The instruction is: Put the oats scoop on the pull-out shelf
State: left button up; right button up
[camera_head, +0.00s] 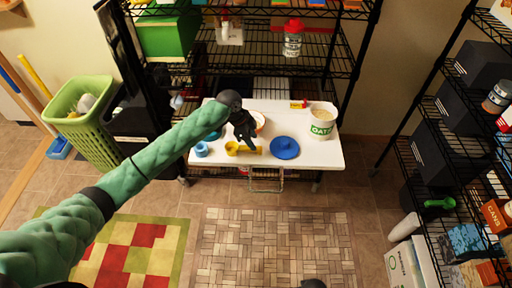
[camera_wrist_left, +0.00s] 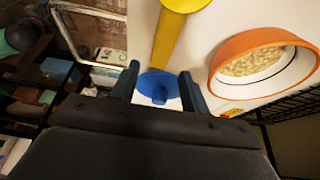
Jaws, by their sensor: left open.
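The yellow oats scoop (camera_head: 233,148) appears to lie on the white pull-out shelf (camera_head: 322,158), its handle pointing right. In the left wrist view the scoop's handle (camera_wrist_left: 167,42) runs towards the space between my fingers. My left gripper (camera_head: 249,141) is open, just above the handle and apart from the scoop as far as I can tell; its fingertips also show in the left wrist view (camera_wrist_left: 157,82). The white OATS tub (camera_head: 321,122) stands at the shelf's right end.
A blue lid (camera_head: 285,148) lies right of the scoop and a small blue cup (camera_head: 201,149) left. An orange-rimmed bowl of oats (camera_wrist_left: 262,62) is beside the scoop, partly behind my gripper in the head view. A black wire rack (camera_head: 330,70) rises behind.

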aim_at(245, 147)
pick_arm(q)
jog(key=b+v, duration=0.1)
jog(key=v, duration=0.6)
pick_arm(e)
jog(key=r, duration=0.3)
jog(key=w+a+r, duration=0.1)
jog(key=r, duration=0.1)
jog(key=shift+r, duration=0.15)
